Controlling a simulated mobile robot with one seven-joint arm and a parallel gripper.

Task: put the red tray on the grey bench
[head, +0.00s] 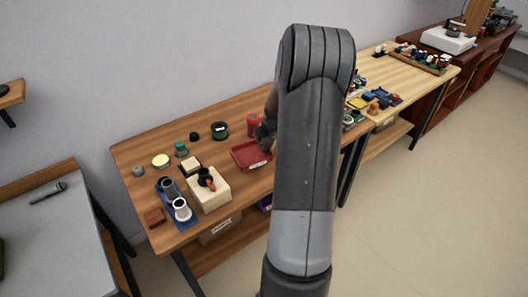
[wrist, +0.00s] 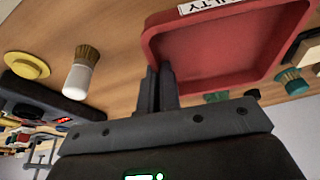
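The red tray (head: 240,158) is at the wooden table's right part in the head view, with a white label on its front. It looks flat on or just above the wood; I cannot tell which. In the wrist view the tray (wrist: 225,45) is large, its label at the top. My gripper (wrist: 159,72) is at the tray's wall, one finger inside and one outside, with the fingers close together on it. In the head view my gripper (head: 265,138) is partly hidden behind my arm. The grey bench (head: 60,245) is at the lower left, its top mostly bare.
The wooden table (head: 135,150) also holds a pale block (head: 210,192), a blue holder with cups (head: 168,203), a red can (head: 253,124) and small jars. A microphone (head: 48,194) lies on the grey bench. A gap separates bench and table.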

